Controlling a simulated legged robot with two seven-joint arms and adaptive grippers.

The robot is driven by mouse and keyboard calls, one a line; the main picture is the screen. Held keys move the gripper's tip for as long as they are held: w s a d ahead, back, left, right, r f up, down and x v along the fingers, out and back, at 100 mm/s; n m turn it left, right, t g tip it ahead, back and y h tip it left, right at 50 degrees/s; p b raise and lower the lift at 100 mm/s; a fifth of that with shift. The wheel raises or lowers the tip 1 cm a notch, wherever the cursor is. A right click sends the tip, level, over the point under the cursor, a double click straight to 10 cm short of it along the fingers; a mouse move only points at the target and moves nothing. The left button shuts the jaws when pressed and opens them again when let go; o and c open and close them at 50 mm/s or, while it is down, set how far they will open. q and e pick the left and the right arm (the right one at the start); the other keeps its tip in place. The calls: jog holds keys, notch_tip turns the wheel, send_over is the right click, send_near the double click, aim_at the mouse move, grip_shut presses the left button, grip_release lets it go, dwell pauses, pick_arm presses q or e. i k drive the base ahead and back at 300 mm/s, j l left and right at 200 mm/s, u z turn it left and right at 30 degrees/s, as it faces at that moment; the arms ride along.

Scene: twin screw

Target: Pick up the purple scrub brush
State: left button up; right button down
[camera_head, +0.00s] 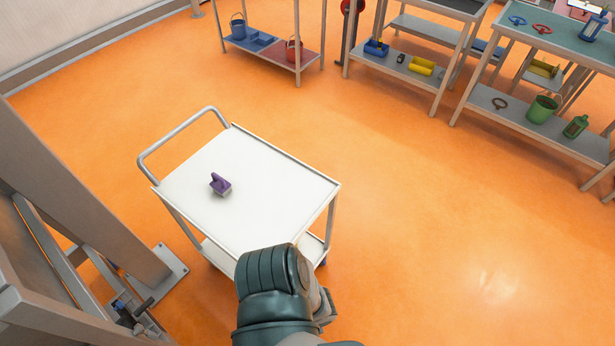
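The purple scrub brush (220,184) lies on the white top of a cart (265,185), left of the middle of the top. It has a raised handle, and nothing touches it. One of my arms, which looks like the right one, comes in from the bottom edge. Its dark, thick link covers the near corner of the cart. A lighter grey part shows at the link's right side, perhaps part of the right gripper, but no fingertips can be made out. My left gripper is not in view. The brush is well apart from the arm.
The cart has a tube handle (180,130) at its far left. A grey steel frame (85,200) stands close on the left. Shelves with buckets (238,27) and tools stand along the back and right. The orange floor (440,220) right of the cart is clear.

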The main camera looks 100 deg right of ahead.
aim_at(222, 187)
jog(key=k+z, duration=0.15)
jog(key=z, duration=0.3)
jog(key=k+z, duration=0.15)
jog(key=z, duration=0.25)
jog(key=k+z, duration=0.15)
jog(key=z, duration=0.3)
jog(key=i+l, duration=0.05)
